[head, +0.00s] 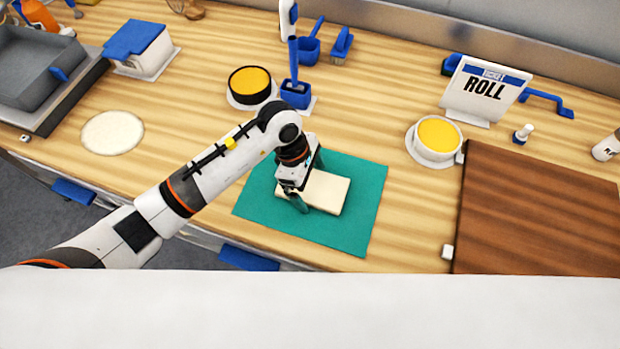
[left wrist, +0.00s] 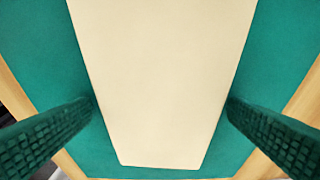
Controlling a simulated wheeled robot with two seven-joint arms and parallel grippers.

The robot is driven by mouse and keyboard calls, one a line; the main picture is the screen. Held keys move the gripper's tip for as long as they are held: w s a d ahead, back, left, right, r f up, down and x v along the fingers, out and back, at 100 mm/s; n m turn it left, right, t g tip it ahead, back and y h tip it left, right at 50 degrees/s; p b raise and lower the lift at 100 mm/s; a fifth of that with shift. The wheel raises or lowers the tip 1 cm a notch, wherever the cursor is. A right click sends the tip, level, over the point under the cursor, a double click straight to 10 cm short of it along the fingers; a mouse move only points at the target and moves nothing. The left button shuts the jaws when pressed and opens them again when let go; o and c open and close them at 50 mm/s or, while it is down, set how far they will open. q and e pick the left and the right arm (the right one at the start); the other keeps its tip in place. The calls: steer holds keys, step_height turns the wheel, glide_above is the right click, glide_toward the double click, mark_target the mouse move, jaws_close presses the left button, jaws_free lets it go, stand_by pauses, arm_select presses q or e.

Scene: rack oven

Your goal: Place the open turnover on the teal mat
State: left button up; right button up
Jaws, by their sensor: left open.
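The open turnover, a pale cream flat slab (head: 328,192), lies on the teal mat (head: 365,215) in the middle of the counter in the head view. My left gripper (head: 303,202) is over the left part of the slab and hides some of it. In the left wrist view the slab (left wrist: 163,75) lies between the two open fingers (left wrist: 160,135), and teal mat (left wrist: 275,50) shows on both sides of it. I cannot tell whether the fingers touch the slab. My right gripper is not in view.
A brown board (head: 545,210) lies at the right, with a ROLL sign (head: 485,90) behind it. Yellow-filled bowls (head: 438,134) (head: 250,82) and a blue brush holder (head: 295,95) stand behind the mat. A round pale disc (head: 112,132) lies at the left.

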arm_select(q)
steer(key=b+v, duration=0.2)
steer(key=v, duration=1)
steer(key=shift+r, duration=0.15)
